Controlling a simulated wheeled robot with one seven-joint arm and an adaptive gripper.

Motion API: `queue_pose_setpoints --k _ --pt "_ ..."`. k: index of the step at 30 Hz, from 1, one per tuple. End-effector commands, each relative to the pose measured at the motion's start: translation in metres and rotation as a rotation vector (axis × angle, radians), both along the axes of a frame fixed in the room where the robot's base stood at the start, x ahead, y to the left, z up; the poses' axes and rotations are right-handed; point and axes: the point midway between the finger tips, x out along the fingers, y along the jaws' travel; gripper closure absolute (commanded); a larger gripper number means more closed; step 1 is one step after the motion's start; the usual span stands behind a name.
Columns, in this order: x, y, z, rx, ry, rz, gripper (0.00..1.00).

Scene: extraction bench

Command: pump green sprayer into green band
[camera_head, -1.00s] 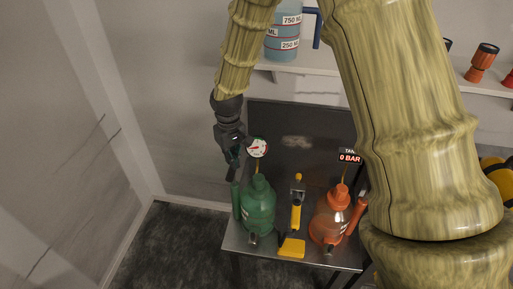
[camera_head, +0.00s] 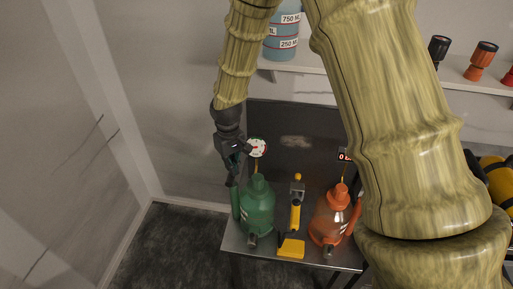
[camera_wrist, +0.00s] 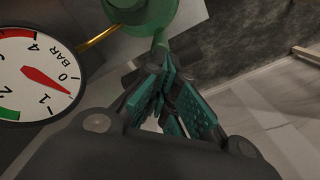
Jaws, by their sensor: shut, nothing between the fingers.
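The green sprayer (camera_head: 258,212) stands upright on the left of the bench; part of it shows at the top of the wrist view (camera_wrist: 150,20). A slim green upright part (camera_head: 236,203) is at its left side. Its round gauge (camera_head: 257,147) is above it. In the wrist view, the gauge (camera_wrist: 35,78) has its red needle between 0 and 1, outside the green band (camera_wrist: 9,114) near 2. My gripper (camera_head: 233,182) is shut and empty, pointing down just above the green upright part. In the wrist view, its fingertips (camera_wrist: 163,68) overlap that part; contact is unclear.
An orange sprayer (camera_head: 329,216) stands to the right, its display (camera_head: 343,156) partly covered by my arm. A yellow-handled tool (camera_head: 295,218) stands between the sprayers. A shelf behind holds a blue measuring jug (camera_head: 283,40) and orange-black items (camera_head: 481,61). Floor left of the bench is clear.

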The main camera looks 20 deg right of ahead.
Motion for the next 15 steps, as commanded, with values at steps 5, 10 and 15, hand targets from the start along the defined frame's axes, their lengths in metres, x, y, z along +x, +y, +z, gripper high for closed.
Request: queue_pose_setpoints --k 5,10,15 --pt "-0.001 0.000 -0.013 0.000 0.002 0.000 1.00" --pt "-0.001 0.000 -0.023 0.000 0.002 0.000 1.00" --pt "-0.001 0.000 -0.018 0.000 0.001 0.000 1.00"
